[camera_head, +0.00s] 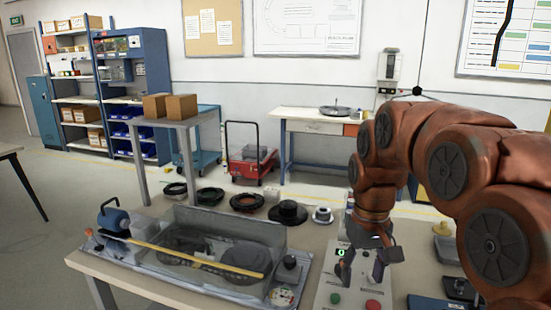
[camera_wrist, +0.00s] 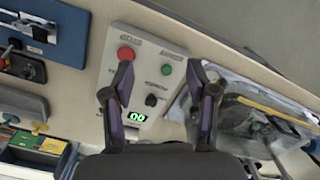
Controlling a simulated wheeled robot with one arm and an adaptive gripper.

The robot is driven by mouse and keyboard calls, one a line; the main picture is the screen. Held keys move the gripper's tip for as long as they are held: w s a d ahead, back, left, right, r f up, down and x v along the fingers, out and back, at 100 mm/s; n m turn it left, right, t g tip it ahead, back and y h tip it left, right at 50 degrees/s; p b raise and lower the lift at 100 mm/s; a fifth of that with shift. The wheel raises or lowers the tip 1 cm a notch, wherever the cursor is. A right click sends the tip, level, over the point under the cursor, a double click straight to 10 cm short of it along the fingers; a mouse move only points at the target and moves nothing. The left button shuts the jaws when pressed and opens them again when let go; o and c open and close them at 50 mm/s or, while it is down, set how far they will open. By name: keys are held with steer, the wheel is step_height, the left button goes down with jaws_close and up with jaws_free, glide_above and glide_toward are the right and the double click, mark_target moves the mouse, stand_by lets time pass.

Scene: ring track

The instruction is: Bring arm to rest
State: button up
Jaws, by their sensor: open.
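My copper-brown arm (camera_head: 440,150) reaches in from the right in the head view, bent with its gripper pointing down. My gripper (camera_head: 362,266) is open and empty above the pale control box (camera_head: 347,290). In the wrist view the two dark fingers of my gripper (camera_wrist: 160,70) stand wide apart over the same control box (camera_wrist: 148,43). I cannot tell the exact height of the fingertips above the box.
A ring track rig under a clear cover (camera_head: 215,235) stands left of the box on the bench (camera_head: 135,285). Several dark rings and discs, including a black disc (camera_head: 287,212), lie behind it. A blue device (camera_wrist: 45,30) lies on the box's other side. A red cart (camera_head: 250,165) stands beyond.

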steer(key=s+f+p, duration=0.2)
steer(key=s+f, duration=0.1)
steer(key=s, duration=1)
steer(key=s+f+m+g+p, duration=0.1)
steer(key=s+f+p, duration=0.1)
steer(key=s, duration=1.1)
steer(key=shift+d+f+m, duration=0.3)
steer(key=shift+d+f, duration=0.15)
steer(key=shift+f, duration=0.05)
